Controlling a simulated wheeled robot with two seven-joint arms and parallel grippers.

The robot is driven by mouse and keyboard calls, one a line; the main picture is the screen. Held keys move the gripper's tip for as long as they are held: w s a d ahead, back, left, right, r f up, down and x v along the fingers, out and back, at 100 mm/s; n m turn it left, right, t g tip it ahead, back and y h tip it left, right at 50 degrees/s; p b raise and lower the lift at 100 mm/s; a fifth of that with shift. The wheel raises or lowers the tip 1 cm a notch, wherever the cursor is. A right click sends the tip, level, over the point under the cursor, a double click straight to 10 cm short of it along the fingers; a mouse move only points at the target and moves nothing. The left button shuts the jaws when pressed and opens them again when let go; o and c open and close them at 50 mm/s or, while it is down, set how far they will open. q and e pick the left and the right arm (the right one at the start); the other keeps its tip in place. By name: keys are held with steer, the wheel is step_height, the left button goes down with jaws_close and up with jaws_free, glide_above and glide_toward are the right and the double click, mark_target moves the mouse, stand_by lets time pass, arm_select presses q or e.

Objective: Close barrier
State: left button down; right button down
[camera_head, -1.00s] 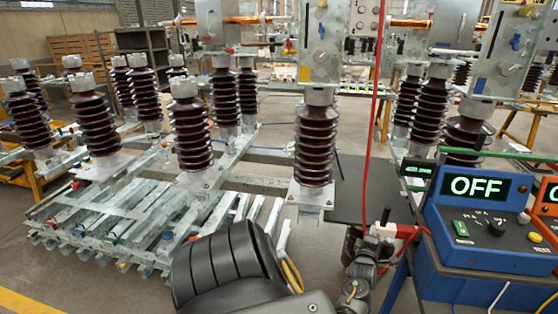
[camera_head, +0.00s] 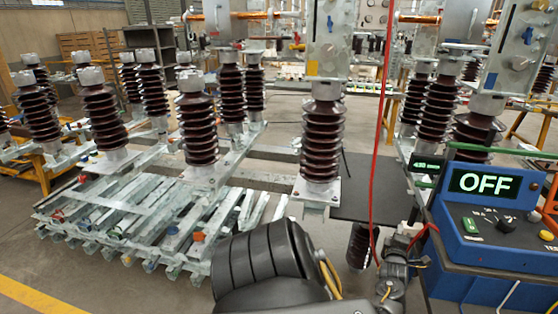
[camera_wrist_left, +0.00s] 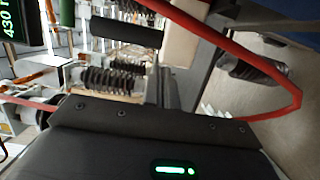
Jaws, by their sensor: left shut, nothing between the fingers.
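A thin red line, like a rope or strap (camera_head: 380,110), hangs from the top of the head view down to my left gripper (camera_head: 401,247). A red loop beside the gripper rises towards the blue control box. In the left wrist view a red strap (camera_wrist_left: 225,38) crosses the upper right, bends sharply and runs back behind my gripper body. I cannot tell whether this is the barrier; no other barrier is clearly seen. My left gripper is shut and empty, low in front of the box. Its fingertips are small and partly hidden. My right gripper is out of view.
The blue control box (camera_head: 455,240), reading OFF, stands close on the right. Brown ribbed insulators (camera_head: 322,140) stand on metal frames at centre and left. A pallet of metal bars (camera_head: 150,215) lies at the left. Bare floor shows at the lower left.

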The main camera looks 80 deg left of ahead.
arm_select(q)
steer(key=p+v, duration=0.3)
steer(key=v, duration=0.4)
steer(key=shift+d, duration=0.2)
steer(key=shift+s, duration=0.1)
steer(key=w+d+f+m+t+h, duration=0.25)
steer(key=d+f+m+h, duration=0.25)
steer(key=d+f+m, duration=0.55)
steer(key=s+d+f+m+g+h+b, duration=0.1)
steer(key=s+d+f+m+h, duration=0.3)
steer(key=f, duration=0.5)
steer(key=s+d+f+m+g+h, duration=0.1)
steer(key=s+d+f+m+h, duration=0.15)
steer(key=d+f, duration=0.45)
steer(key=s+d+f+m+g+h+b, duration=0.1)
steer(key=s+d+f+m+g, duration=0.2)
steer(key=s+f, duration=0.4)
steer(key=s+d+f+m+g+h, duration=0.1)
steer(key=s+d+f+m, duration=0.25)
steer(key=s+f, duration=0.4)
steer(key=s+d+f+m+g, duration=0.1)
steer(key=s+f+m+g, duration=0.1)
steer(key=s, duration=1)
steer(key=s+f+m+g+h, duration=0.1)
steer(key=s+f+m+g, duration=0.2)
steer(key=s, duration=1)
steer(key=f+m+b, duration=0.1)
steer(key=m, duration=0.2)
steer(key=shift+d+f, duration=0.4)
